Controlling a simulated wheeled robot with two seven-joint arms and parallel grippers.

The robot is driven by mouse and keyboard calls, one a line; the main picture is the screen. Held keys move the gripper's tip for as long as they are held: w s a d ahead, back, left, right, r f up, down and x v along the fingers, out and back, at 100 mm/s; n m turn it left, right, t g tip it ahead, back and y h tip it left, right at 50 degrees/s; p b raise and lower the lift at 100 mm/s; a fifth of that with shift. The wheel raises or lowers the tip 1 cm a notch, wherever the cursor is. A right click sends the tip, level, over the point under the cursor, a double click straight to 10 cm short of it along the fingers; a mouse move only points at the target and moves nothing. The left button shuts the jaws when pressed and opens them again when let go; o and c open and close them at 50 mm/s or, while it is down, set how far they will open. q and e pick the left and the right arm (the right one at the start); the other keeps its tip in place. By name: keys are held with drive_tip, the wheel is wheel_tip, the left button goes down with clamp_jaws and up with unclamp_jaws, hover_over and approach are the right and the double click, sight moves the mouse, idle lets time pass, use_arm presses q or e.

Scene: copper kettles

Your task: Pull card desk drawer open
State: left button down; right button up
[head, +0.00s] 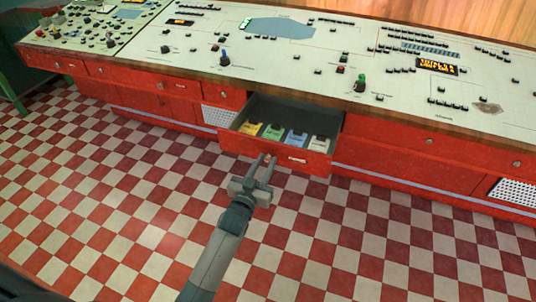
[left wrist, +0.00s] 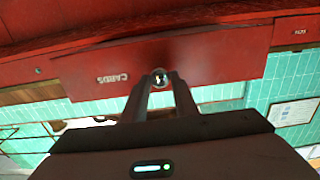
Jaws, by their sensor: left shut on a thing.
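The card drawer (head: 276,154) is a red-fronted drawer in the long red desk (head: 400,172). It stands pulled out, and several coloured cards (head: 285,135) show inside it. My left gripper (head: 266,160) is at the drawer's front face, shut on the round knob. In the left wrist view, the knob (left wrist: 159,78) sits between the two fingertips, and the drawer front (left wrist: 200,65) bears the label "CARDS", upside down. My right gripper is in neither view.
The pale desk top (head: 180,50) carries many small switches, knobs and lit displays. Other red drawers (head: 427,143) beside it are shut. A white perforated panel (head: 217,117) is left of the open drawer. The checkered floor (head: 120,200) in front is clear.

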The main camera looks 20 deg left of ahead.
use_arm(q)
drive_tip(key=shift+s, duration=0.2)
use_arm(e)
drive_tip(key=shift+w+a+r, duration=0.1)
use_arm(q)
drive_tip(key=c, duration=1.4)
unclamp_jaws()
drive_tip(key=shift+c, duration=0.2)
drive_tip(key=shift+s, duration=0.1)
drive_tip(key=shift+s+f, duration=0.1)
drive_tip(key=shift+s, duration=0.5)
drive_tip(key=s+b, duration=0.1)
drive_tip(key=s, duration=1.5)
drive_tip(key=shift+a, duration=0.3)
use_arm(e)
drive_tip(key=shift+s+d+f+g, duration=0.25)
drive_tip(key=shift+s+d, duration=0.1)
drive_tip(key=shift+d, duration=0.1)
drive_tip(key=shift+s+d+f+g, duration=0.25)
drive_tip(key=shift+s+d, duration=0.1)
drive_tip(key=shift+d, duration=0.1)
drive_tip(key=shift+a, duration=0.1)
